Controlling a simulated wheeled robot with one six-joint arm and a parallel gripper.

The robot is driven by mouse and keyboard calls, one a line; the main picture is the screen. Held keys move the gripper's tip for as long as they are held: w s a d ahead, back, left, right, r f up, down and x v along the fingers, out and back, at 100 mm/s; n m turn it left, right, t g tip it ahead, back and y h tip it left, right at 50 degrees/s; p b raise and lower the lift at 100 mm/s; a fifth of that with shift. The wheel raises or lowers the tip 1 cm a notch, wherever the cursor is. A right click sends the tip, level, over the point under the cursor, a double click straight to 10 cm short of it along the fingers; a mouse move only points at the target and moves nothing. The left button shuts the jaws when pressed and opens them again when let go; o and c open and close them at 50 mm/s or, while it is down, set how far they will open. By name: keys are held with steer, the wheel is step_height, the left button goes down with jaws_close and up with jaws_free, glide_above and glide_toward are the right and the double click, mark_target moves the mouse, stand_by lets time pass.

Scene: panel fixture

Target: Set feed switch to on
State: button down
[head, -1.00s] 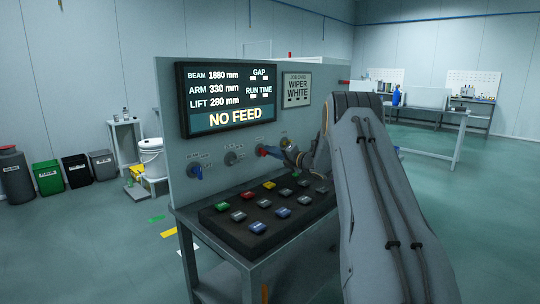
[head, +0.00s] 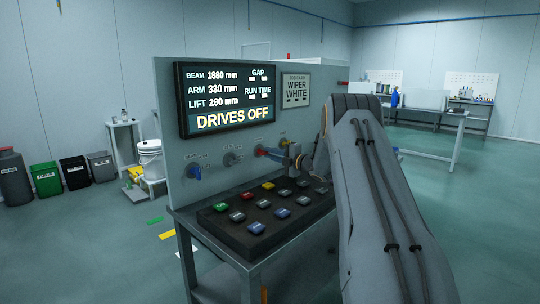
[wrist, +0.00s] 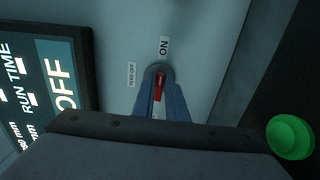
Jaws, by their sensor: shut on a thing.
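The feed switch (head: 260,150) is a red-handled rotary knob on the grey panel, below the display. In the wrist view its red handle (wrist: 159,87) lies between the blue fingers of my gripper (wrist: 161,92), which are shut on it. A "FEED OFF" label (wrist: 131,75) and an "ON" label (wrist: 164,46) sit beside the knob. The handle runs roughly along the line towards "ON", slightly tilted; the fingers partly hide it. My gripper (head: 276,153) reaches the panel from the right in the head view. The display (head: 232,121) reads "DRIVES OFF".
A blue switch (head: 195,173) and a grey knob (head: 232,158) stand to the left on the panel, and a yellowish one (head: 284,142) to the right, close to my gripper. A console of coloured buttons (head: 262,215) lies below. In the wrist view a green button (wrist: 290,137) shows at right.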

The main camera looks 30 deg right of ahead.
steer(key=shift+f, duration=0.1)
steer(key=c, duration=1.8)
jaws_free()
steer(key=shift+c, duration=0.2)
steer(key=shift+s, duration=0.1)
glide_above(284, 176)
steer(key=shift+d, duration=0.15)
